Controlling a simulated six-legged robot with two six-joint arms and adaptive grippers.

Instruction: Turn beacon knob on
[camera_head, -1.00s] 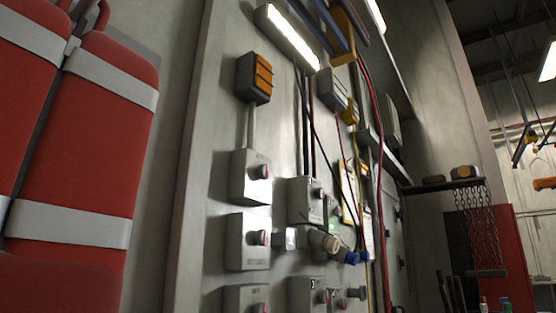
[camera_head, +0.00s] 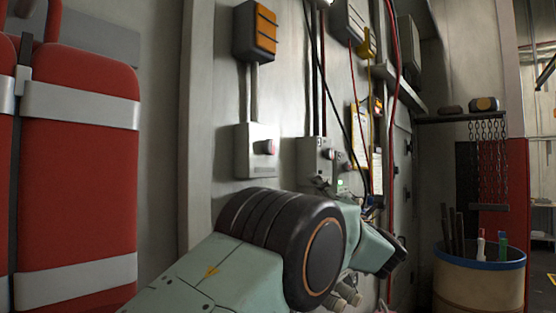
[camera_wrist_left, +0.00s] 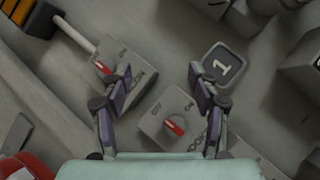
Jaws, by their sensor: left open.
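The orange beacon lamp (camera_head: 256,30) is on the wall, with a conduit running down to a grey switch box (camera_head: 256,158). That box's red-marked knob (camera_head: 268,147) shows clear of my arm. In the left wrist view the lamp (camera_wrist_left: 27,18), conduit and box (camera_wrist_left: 125,88) are at upper left, with the knob (camera_wrist_left: 103,68) just left of the left fingertip. My left gripper (camera_wrist_left: 161,78) is open and empty, facing the panel. A second box with a red knob (camera_wrist_left: 174,126) lies between its fingers in the picture. In the head view my left arm covers the lower panel.
A plate marked 1 (camera_wrist_left: 222,66) is by the right finger. Another switch box (camera_head: 314,157), cables and red hose are to the right. Red padded cylinders (camera_head: 80,185) stand at left. A barrel (camera_head: 478,285) with tools and a shelf (camera_head: 462,117) are at right.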

